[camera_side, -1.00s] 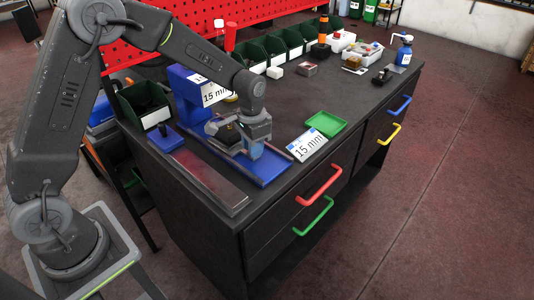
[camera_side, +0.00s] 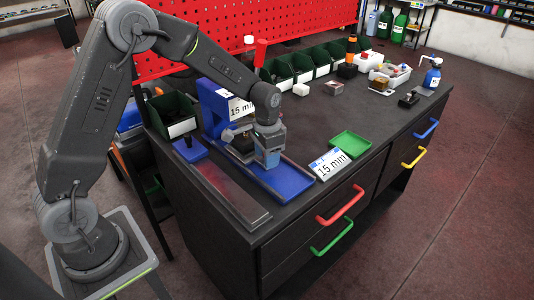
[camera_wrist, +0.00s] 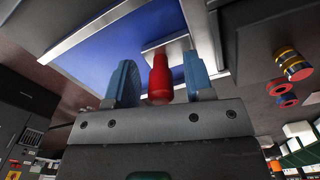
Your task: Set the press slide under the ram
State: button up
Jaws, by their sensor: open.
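The blue press (camera_side: 211,100) stands near the table's left end, with its blue base channel (camera_side: 285,184) running towards the front edge. My gripper (camera_side: 267,162) is low over this channel, in front of the press. In the wrist view, a red knob (camera_wrist: 160,80) lies between the two spread blue fingers of my gripper (camera_wrist: 160,84), with gaps on both sides. The knob adjoins a pale plate (camera_wrist: 165,45) over the blue channel, apparently the press slide. A dark block (camera_side: 242,144) sits beside my gripper under the press head. The ram's lower end is hard to make out.
Green bins (camera_side: 303,67) line the back.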

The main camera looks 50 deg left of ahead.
jog(key=shift+r, duration=0.15)
notch_tip(320, 180, up, 14)
jog(key=shift+f, duration=0.2)
